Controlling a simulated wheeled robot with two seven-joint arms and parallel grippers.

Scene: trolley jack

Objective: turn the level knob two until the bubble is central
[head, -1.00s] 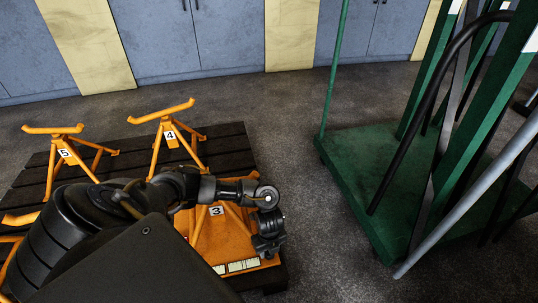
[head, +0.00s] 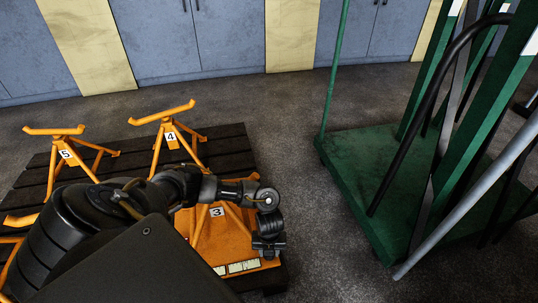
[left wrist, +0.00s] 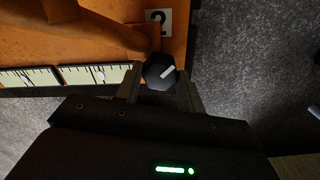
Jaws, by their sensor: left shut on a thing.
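Level knob two (left wrist: 159,72) is a dark knob with a white pointer line, below the "2" label (left wrist: 158,22) in the left wrist view. My left gripper (left wrist: 160,82) is shut on it, one finger on each side. In the head view my left gripper (head: 268,248) points down at the right front corner of the orange base; it hides the knob there. Two pale level strips (left wrist: 95,75) with dark marks lie left of the knob. A white bubble-like spot shows near the middle of the nearer strip; its exact centring is hard to tell. My right gripper is not in view.
Orange stands numbered 3 (head: 217,211), 4 (head: 171,137) and 5 (head: 66,153) stand on a dark slatted pallet (head: 225,150). A green trolley (head: 350,155) with leaning bars stands right. Bare floor (head: 300,190) lies between.

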